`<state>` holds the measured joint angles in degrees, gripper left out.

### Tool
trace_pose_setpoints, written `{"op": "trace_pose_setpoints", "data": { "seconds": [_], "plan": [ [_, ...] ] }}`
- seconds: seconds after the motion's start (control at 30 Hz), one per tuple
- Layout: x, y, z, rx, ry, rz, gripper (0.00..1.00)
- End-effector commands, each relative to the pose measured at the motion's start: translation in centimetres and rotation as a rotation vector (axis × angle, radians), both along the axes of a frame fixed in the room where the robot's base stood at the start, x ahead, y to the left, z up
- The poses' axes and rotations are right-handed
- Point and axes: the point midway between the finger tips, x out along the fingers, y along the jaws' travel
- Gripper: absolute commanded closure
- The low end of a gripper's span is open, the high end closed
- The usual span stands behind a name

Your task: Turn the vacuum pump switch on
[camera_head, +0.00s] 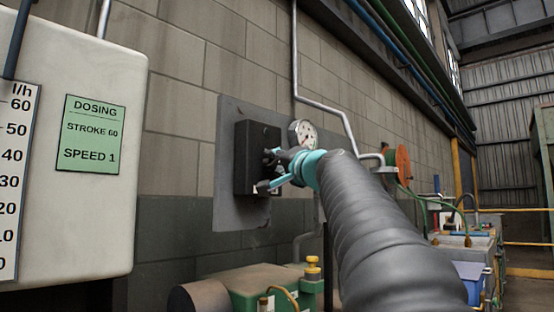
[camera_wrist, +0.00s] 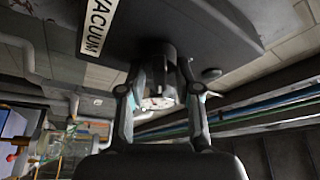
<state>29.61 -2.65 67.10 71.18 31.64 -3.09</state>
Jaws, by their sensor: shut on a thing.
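The vacuum pump switch is a black box (camera_head: 246,162) on a grey wall plate (camera_head: 227,200). In the wrist view its dark face (camera_wrist: 205,32) bears a white label (camera_wrist: 97,27) reading "VACUUM". My gripper (camera_head: 268,172), with teal parts, is at the front of the box. In the wrist view my gripper (camera_wrist: 160,78) has one finger on each side of the dark switch knob (camera_wrist: 160,58) and is shut on it. The fingers partly hide the knob, and I cannot tell its setting.
A round gauge (camera_head: 303,132) is on the wall right behind my gripper. A pale dosing panel (camera_head: 75,215) stands at the left. Green machinery (camera_head: 245,285) is below the box. An orange disc (camera_head: 402,163) and a cluttered bench (camera_head: 465,240) are at the right.

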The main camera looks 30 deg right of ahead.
Motion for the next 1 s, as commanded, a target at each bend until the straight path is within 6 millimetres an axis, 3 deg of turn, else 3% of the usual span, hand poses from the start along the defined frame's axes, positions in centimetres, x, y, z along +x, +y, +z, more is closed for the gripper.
{"op": "trace_pose_setpoints", "data": {
  "seconds": [0.6, 1.0],
  "plan": [
    [0.07, -0.05, -0.26, 0.432, 0.157, 0.001, 1.0],
    [0.1, -0.08, -0.41, 0.563, 0.204, 0.001, 1.0]
  ]
}}
